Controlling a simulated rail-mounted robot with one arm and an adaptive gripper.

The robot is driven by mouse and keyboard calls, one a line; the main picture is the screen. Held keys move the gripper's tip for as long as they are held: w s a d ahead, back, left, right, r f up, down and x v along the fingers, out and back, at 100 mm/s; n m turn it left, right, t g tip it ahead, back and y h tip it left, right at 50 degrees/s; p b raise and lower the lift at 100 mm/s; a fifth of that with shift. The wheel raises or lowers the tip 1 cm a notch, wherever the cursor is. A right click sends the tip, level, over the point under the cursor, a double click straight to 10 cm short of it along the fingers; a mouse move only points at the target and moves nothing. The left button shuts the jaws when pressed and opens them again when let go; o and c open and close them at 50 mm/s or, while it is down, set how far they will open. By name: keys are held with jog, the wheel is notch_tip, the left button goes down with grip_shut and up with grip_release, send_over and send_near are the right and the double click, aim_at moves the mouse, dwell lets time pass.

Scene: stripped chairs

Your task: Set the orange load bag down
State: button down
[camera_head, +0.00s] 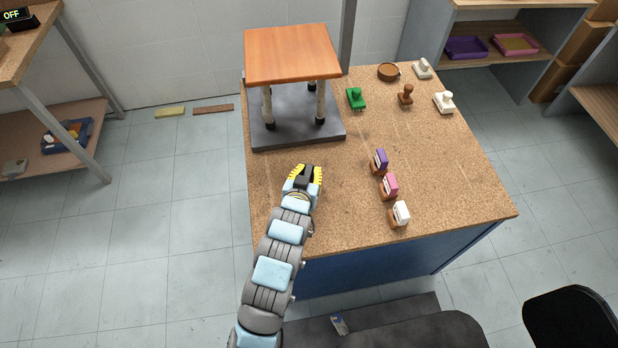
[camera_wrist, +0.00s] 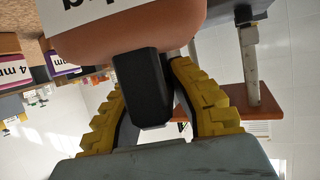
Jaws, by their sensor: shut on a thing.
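The orange load bag (camera_wrist: 130,38) fills the top of the wrist view, a rounded orange-tan body with a white lettered label and a black grip (camera_wrist: 142,90). My gripper (camera_head: 303,176) is shut on that grip; its yellow fingers (camera_wrist: 155,110) lie on either side of it in the wrist view. In the head view my gripper is over the near left part of the cork-topped bench (camera_head: 350,215), in front of the stool. The bag's body is not discernible there, so I cannot tell whether it touches the bench.
A stool with an orange wooden seat (camera_head: 291,52) stands on a dark grey plate (camera_head: 270,136) behind my gripper. Purple (camera_head: 379,160), pink (camera_head: 390,185) and white (camera_head: 401,212) labelled blocks stand to the right. A green stamp-like piece (camera_head: 356,98) is farther back. Bare cork lies between.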

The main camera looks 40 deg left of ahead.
jog(key=shift+f+b, duration=0.35)
jog(key=shift+f, duration=1.15)
jog(key=shift+w, duration=0.15)
jog(key=c, duration=1.1)
grip_release()
jog(key=p+v, duration=0.3)
jog(key=v, duration=0.9)
jog(key=shift+f, duration=0.15)
